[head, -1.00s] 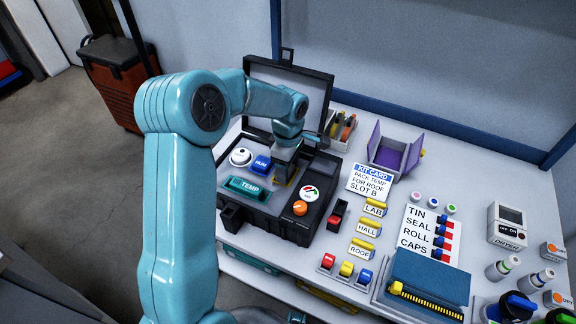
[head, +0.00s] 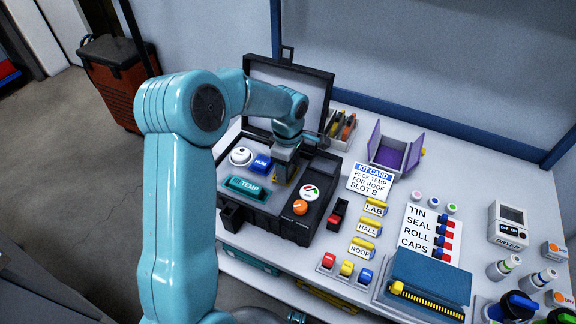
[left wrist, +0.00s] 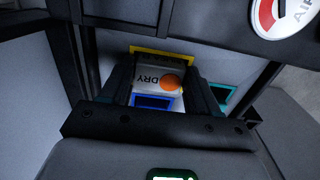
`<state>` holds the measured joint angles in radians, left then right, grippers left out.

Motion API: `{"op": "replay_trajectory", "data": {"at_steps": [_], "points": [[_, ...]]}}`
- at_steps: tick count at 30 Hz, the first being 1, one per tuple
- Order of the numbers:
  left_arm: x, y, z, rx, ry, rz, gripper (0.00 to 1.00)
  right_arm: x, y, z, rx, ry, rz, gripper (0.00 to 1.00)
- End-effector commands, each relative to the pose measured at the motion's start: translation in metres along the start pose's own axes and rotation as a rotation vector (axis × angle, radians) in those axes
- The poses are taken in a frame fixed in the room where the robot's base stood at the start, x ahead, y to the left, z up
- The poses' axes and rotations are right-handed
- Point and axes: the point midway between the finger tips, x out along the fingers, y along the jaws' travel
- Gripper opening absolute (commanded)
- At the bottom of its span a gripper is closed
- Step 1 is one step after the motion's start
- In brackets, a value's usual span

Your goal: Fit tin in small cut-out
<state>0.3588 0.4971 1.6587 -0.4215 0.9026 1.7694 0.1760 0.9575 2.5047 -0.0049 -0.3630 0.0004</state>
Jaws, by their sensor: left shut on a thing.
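My left gripper (head: 284,168) reaches down into the open black case (head: 262,222). In the left wrist view its fingers (left wrist: 160,92) are shut on a pale tin (left wrist: 150,74) marked DRY with an orange dot. The tin lies at a yellow-rimmed cut-out (left wrist: 165,52), which shows around its far side. I cannot tell how deep the tin sits in it. A dark blue-rimmed cut-out (left wrist: 152,102) lies just nearer, and part of a teal-rimmed one (left wrist: 222,92) shows at right. In the head view the gripper hides the tin. My right gripper is not in view.
The raised lid (head: 290,90) stands behind. Right of the case are a kit card (head: 371,180) and label tags (head: 367,228).

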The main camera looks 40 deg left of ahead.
Motion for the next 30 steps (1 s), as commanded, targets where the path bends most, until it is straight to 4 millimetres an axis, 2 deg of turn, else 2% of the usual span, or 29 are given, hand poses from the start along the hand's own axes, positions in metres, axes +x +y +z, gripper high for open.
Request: {"op": "replay_trajectory", "data": {"at_steps": [30], "points": [[0.0059, 0.0000, 0.0000, 0.000, 0.000, 0.000, 0.30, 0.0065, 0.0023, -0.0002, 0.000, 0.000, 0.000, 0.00]]}}
